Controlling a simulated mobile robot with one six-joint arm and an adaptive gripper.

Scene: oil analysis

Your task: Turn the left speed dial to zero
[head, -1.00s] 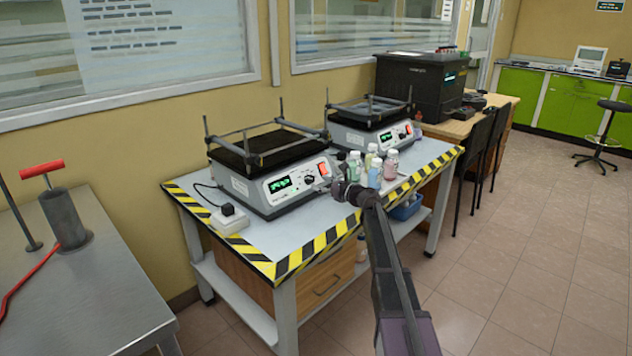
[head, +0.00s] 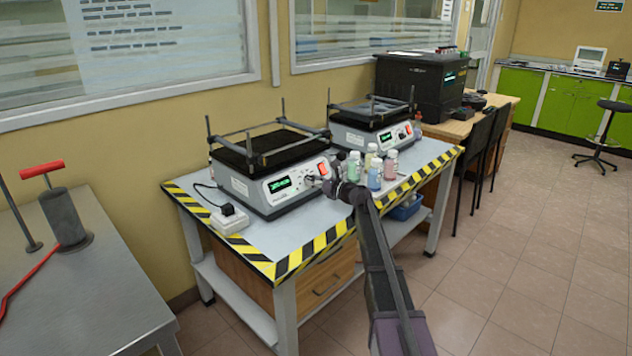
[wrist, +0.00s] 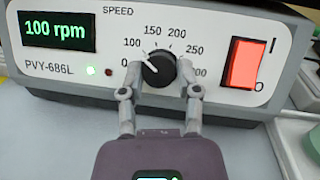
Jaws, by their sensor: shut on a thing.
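The left shaker (head: 247,190) stands on the table, its front panel facing me. Its black speed dial (wrist: 159,69) fills the gap between my gripper's (wrist: 161,75) two fingers, one on each side, in the wrist view. My gripper is shut on the dial. The dial's white pointer line aims up and left, near the 100 mark. The scale runs from 0 at left past 250 at right. The green display (wrist: 54,30) reads 100 rpm. In the head view my gripper (head: 320,181) reaches the panel, and the fingers hide most of the dial.
A lit red power switch (wrist: 241,62) sits right of the dial. Several capped bottles (head: 374,176) stand close to the right of my arm. A second shaker (head: 350,136) is behind. A white power socket (head: 229,222) lies at the front left.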

